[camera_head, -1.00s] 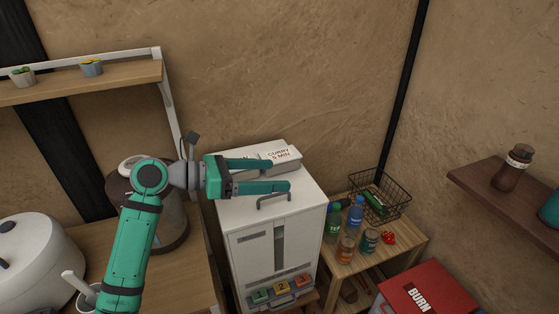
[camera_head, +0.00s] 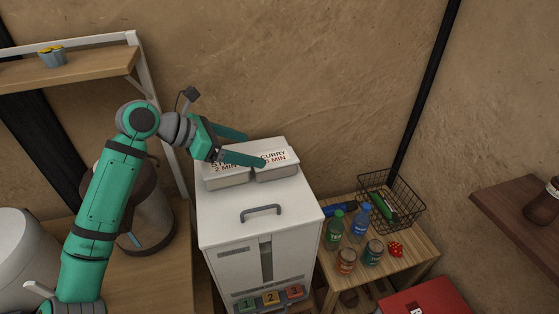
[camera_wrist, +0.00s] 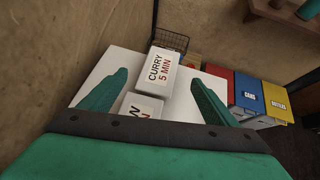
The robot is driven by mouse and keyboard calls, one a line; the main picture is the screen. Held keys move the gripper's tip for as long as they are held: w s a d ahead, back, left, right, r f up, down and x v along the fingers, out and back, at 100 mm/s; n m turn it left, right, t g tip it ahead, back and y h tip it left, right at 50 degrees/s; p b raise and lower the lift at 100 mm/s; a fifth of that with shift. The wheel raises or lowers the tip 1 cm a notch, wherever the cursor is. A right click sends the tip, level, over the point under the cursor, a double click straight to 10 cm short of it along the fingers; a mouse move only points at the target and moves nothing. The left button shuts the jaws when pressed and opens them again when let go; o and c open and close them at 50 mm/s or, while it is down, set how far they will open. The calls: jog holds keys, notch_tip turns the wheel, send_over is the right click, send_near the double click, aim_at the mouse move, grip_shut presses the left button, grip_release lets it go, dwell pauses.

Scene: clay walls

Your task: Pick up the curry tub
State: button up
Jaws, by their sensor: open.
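The curry tub (camera_head: 278,167) is a pale tub with a white lid reading "CURRY 5 MIN". It sits on top of the white cabinet, at the right of a similar tub (camera_head: 228,175) marked "2 MIN". In the wrist view the curry tub (camera_wrist: 159,72) lies ahead, between and beyond my fingertips, and the other tub (camera_wrist: 143,105) is nearer. My gripper (camera_head: 257,150) is open and empty above the tubs, pointing right. One finger crosses in front of the lids in the head view. Both fingers show in the wrist view (camera_wrist: 160,88).
The white cabinet (camera_head: 225,225) has a grey top handle (camera_head: 261,211) in front of the tubs. A wooden side table (camera_head: 400,250) at right holds bottles, jars and a wire basket (camera_head: 408,206). The wall stands close behind the tubs. A pot (camera_head: 150,225) is at left.

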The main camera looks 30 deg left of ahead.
aim_at(273, 158)
jog(key=shift+s+f+x, duration=0.1)
jog(key=shift+f+x, duration=0.05)
jog(key=shift+x, duration=0.65)
jog(key=shift+s+f+x, duration=0.1)
jog(key=shift+x, duration=0.65)
jog(key=x, duration=0.5)
jog(key=shift+w+f, duration=0.1)
jog(key=shift+w, duration=0.05)
jog(key=c, duration=1.4)
